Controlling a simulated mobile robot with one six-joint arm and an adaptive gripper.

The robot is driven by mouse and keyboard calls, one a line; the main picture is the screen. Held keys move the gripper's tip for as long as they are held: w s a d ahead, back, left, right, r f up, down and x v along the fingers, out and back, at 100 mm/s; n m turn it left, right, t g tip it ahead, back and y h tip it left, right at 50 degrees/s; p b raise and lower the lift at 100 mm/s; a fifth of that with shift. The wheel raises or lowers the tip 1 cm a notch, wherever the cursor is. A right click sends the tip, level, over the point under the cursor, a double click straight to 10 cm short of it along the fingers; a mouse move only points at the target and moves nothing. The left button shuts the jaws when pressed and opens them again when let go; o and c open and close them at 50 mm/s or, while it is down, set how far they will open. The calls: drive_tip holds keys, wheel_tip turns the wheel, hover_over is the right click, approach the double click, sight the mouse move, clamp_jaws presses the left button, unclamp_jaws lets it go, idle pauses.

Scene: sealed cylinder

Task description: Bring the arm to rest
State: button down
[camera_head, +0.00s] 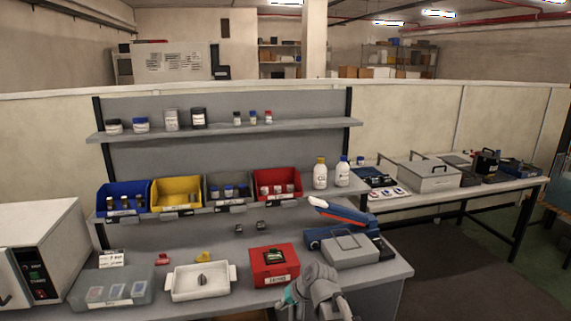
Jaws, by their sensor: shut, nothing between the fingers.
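A grey part of my arm (318,290) with a teal cap shows at the bottom edge, in front of the workbench (384,292). It hides a piece of the bench's front edge. My gripper's fingers do not show in this view. No object is seen being carried.
On the bench are a white oven-like box, a clear-lidded box (112,288), a white tray (200,293), a red box (268,280), a grey handled box (350,260) and a blue device (343,213) with its lid raised. Coloured bins and bottles stand on shelves behind. Floor at right is clear.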

drive_tip(key=s+d+g+h+p, duration=0.1)
drive_tip(key=s+d+h, duration=0.2)
drive_tip(key=d, duration=0.6)
drive_tip(key=s+d+g+h+p, duration=0.1)
drive_tip(key=s+d+g+h, duration=0.1)
drive_tip(key=s+d, duration=0.6)
drive_tip(key=shift+d+f+m+h, duration=0.35)
drive_tip(key=shift+d+h, duration=0.25)
drive_tip(key=shift+h, duration=0.1)
drive_tip(key=shift+s, duration=0.1)
